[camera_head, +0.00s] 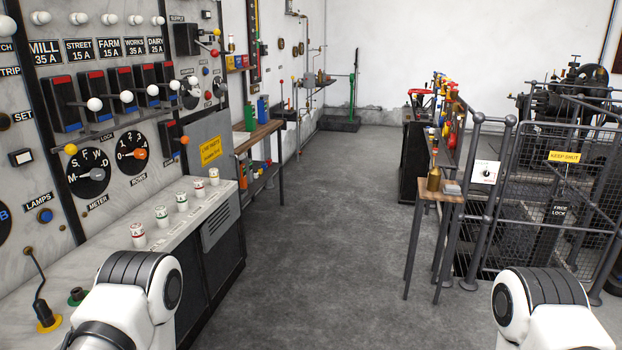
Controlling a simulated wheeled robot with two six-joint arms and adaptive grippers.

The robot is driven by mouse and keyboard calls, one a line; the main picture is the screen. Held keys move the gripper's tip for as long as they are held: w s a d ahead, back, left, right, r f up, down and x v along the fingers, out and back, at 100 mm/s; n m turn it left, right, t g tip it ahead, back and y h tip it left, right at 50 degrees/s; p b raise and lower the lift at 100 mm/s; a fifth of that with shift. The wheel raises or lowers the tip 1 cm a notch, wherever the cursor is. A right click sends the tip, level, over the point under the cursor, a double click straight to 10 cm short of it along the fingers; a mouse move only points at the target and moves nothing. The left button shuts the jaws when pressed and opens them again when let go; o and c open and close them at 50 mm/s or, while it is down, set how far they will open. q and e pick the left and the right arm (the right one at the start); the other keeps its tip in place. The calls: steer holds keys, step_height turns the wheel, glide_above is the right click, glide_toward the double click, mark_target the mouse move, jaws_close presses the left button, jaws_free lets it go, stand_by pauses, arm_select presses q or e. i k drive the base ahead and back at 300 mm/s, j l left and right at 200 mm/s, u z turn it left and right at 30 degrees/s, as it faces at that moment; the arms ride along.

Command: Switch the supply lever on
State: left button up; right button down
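A small plate lettered SUPPLY (177,18) is at the top of the marble switchboard on the left. Below it is a black switch box (186,40). A lever with a red ball knob (214,53) sticks out to the right of this box. The lever is small in the picture, and I cannot tell whether it stands on or off. Two white links of my arms show at the bottom edge, one at left and one at right. Both my grippers are out of view.
The switchboard (54,140) carries several white-knobbed levers and dials. A sloping desk (185,220) with several capped buttons juts out below it. A wooden stand (440,188) and a mesh fence (540,200) are at right. The grey floor between is clear.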

mark_target(215, 52)
steer(key=i+u, duration=0.15)
steer(key=i, duration=0.25)
steer(key=i+l+u, duration=0.2)
steer(key=i, duration=0.25)
steer(key=i+l+u, duration=0.15)
steer(key=i, duration=0.25)
steer(key=i+l+u, duration=0.2)
steer(key=i, duration=0.2)
steer(key=i+l+u, duration=0.3)
steer(key=u, duration=0.15)
steer(key=i+l+u, duration=0.7)
steer(key=l+u, duration=0.15)
steer(key=l, duration=0.15)
